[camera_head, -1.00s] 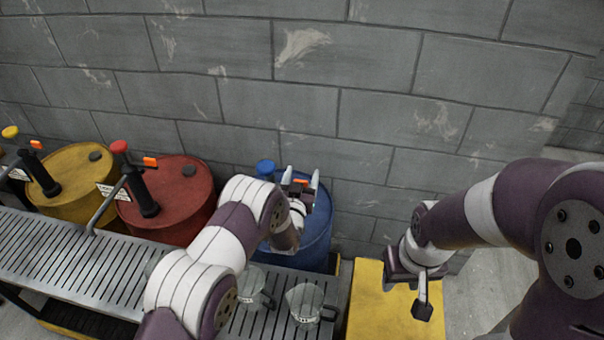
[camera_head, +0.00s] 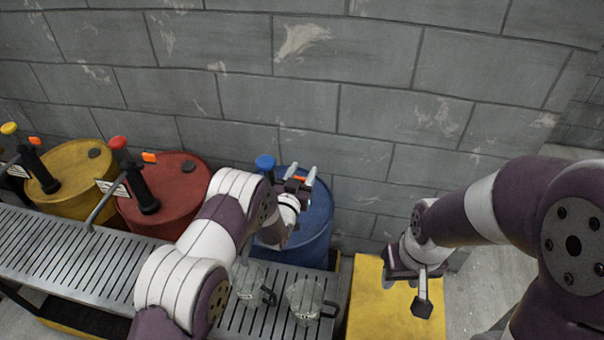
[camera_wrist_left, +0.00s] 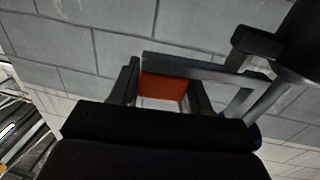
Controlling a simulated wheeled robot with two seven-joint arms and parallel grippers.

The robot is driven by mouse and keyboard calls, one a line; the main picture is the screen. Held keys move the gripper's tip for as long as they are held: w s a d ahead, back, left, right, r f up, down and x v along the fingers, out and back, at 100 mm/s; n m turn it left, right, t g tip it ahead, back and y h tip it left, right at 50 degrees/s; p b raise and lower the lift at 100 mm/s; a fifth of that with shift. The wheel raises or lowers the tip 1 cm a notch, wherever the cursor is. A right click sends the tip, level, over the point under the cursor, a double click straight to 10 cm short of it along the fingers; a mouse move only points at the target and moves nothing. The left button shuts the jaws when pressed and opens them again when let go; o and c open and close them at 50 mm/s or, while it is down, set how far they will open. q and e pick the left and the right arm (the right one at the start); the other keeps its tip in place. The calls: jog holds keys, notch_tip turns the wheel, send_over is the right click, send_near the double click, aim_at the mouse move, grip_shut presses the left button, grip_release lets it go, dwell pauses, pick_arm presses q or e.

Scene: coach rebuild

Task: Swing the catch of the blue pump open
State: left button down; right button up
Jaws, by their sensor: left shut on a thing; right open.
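The blue pump stands on the blue drum (camera_head: 318,225), and its blue knob (camera_head: 265,162) shows left of my left gripper (camera_head: 301,174). The arm hides most of the pump body in the head view. In the left wrist view the orange catch (camera_wrist_left: 163,88) sits between the two fingers of my left gripper (camera_wrist_left: 165,88), which is shut on it. The dark pump body (camera_wrist_left: 295,45) is at the right there, with a bar reaching toward the catch. My right gripper (camera_head: 420,285) is open and empty above a yellow block, away from the pump.
A red drum (camera_head: 185,190) and a yellow drum (camera_head: 80,200), each with a pump, stand at the left. Two clear jugs (camera_head: 305,298) stand on the slatted rack (camera_head: 60,250) in front. The block wall (camera_head: 390,100) is close behind. The yellow block (camera_head: 375,310) is at the right.

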pick_arm(q)
jog(key=m+g+h+b, duration=0.1)
jog(key=s+m+h+b, duration=0.1)
jog(key=h, duration=0.1)
jog(key=m+g+h+b, duration=0.1)
jog(key=h, duration=0.1)
jog(key=shift+s+a+f+m+g, duration=0.15)
jog(key=shift+s+f+m+g, duration=0.05)
jog(key=shift+s+m+g, duration=0.1)
jog(key=shift+s+a+r+m+g+h+b, duration=0.1)
jog(key=shift+s+m+g+h+b, duration=0.2)
jog(key=shift+m+g+h+b, duration=0.3)
jog(key=shift+s+a+r+m+g+h+b, duration=0.1)
jog(key=shift+s+m+g+h+b, duration=0.25)
jog(key=shift+m+g+h, duration=0.35)
jog(key=shift+w, duration=0.1)
jog(key=c, duration=0.6)
grip_release()
jog(key=s+d+r+b, duration=0.3)
jog(key=s+d+r, duration=0.3)
jog(key=d+r, duration=0.4)
jog(key=shift+r, duration=0.5)
